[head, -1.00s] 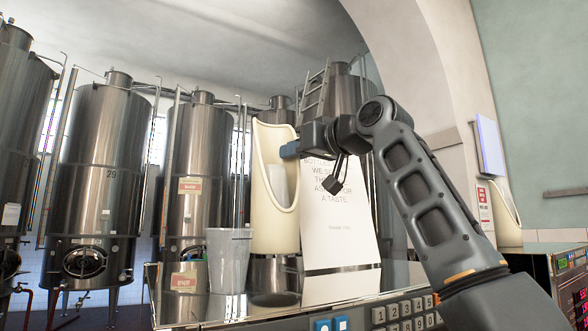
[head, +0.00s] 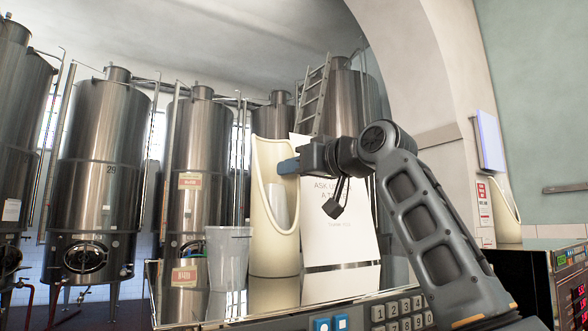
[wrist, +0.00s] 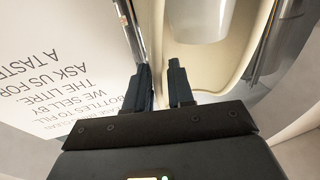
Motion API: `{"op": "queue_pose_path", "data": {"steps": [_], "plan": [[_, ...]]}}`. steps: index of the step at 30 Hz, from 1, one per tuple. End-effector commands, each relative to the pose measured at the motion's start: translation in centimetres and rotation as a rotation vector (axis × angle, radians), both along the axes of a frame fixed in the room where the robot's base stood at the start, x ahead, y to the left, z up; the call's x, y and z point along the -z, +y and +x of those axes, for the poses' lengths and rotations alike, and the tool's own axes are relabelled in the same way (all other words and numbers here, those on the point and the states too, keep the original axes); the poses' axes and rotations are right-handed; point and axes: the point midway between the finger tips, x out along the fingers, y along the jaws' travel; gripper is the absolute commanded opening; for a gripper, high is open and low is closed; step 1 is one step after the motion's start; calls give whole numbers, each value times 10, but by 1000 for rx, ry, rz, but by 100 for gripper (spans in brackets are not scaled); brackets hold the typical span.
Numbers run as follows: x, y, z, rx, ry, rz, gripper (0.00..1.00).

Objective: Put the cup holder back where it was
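The cup holder (head: 272,250) is a tall cream tube with a cut-away front, upright above the shiny counter. A pale translucent cup (head: 277,205) shows inside it. My gripper (head: 287,166) is at the upper right rim of the holder. In the wrist view, my gripper's fingers (wrist: 160,88) lie on either side of the holder's cream wall (wrist: 236,80), shut on it. The holder's base is just above or on the counter; I cannot tell which.
A clear cup (head: 228,262) stands left of the holder. A white sign (head: 345,235) stands close behind and to the right. A keypad (head: 398,310) is at the front. Another cream holder (head: 504,212) is at far right. Steel tanks stand behind.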

Motion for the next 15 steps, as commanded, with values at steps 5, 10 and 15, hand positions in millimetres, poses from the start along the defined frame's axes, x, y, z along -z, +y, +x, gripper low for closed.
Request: {"op": "queue_pose_path", "data": {"steps": [5, 10, 15], "plan": [[-3, -2, -1, 0, -1, 0, 23], [1, -20, -18, 2, -4, 1, 23], [1, -46, -43, 2, -4, 1, 23]]}}
